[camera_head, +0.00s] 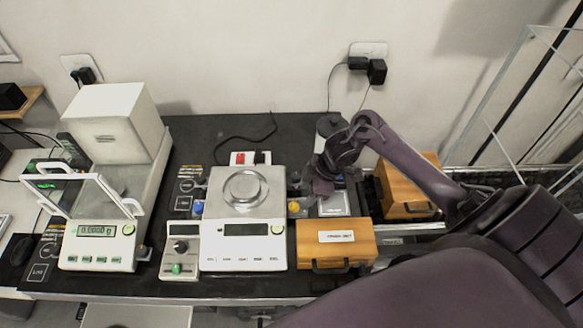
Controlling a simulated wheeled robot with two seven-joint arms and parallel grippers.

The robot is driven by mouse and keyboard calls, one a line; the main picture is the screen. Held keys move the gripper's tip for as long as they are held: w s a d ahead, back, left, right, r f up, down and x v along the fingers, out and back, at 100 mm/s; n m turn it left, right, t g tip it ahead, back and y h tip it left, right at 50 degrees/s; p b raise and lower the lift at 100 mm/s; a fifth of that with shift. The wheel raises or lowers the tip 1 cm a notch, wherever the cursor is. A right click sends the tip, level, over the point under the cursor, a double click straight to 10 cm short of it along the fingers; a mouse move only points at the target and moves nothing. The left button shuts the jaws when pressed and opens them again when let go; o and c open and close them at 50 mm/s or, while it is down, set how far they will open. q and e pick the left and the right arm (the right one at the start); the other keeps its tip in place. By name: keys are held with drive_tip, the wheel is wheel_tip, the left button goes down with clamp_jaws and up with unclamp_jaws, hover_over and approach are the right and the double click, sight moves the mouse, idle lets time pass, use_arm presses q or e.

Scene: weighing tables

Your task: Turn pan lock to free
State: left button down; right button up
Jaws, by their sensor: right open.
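A white balance (243,235) with a round metal pan (245,187) and a dark display stands mid-table. A yellow knob (294,207) sits at its right side and a blue knob (197,207) at its left. A small control box (180,250) with a black dial and a green button stands at its front left. No readable label shows which of these is the pan lock. My right gripper (310,189) is open, just above and right of the yellow knob; whether it touches anything is unclear. My left gripper is not in view.
A second balance with a raised glass door (92,203) stands at the left, its display lit. A wooden box (337,243) with a handle stands at front right, another (407,187) behind it.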

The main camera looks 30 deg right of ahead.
sight(296, 206)
drive_tip(key=x, duration=0.6)
drive_tip(key=shift+c, duration=0.4)
drive_tip(key=c, duration=0.9)
drive_tip(key=m+p, duration=0.1)
drive_tip(key=p, duration=0.1)
drive_tip(key=m+p, duration=0.1)
drive_tip(key=shift+s+a+r+m+t+h+p, duration=0.1)
drive_tip(key=shift+s+r+m+t+h+p, duration=0.1)
drive_tip(key=shift+m+t+h+p, duration=0.15)
drive_tip(key=shift+f+m+h+p, duration=0.1)
drive_tip(key=shift+m+h+p, duration=0.15)
drive_tip(key=shift+m+p, duration=0.35)
drive_tip(key=shift+a+f+m+t+h, duration=0.1)
drive_tip(key=shift+m+t+h, duration=0.3)
drive_tip(key=shift+m, duration=0.55)
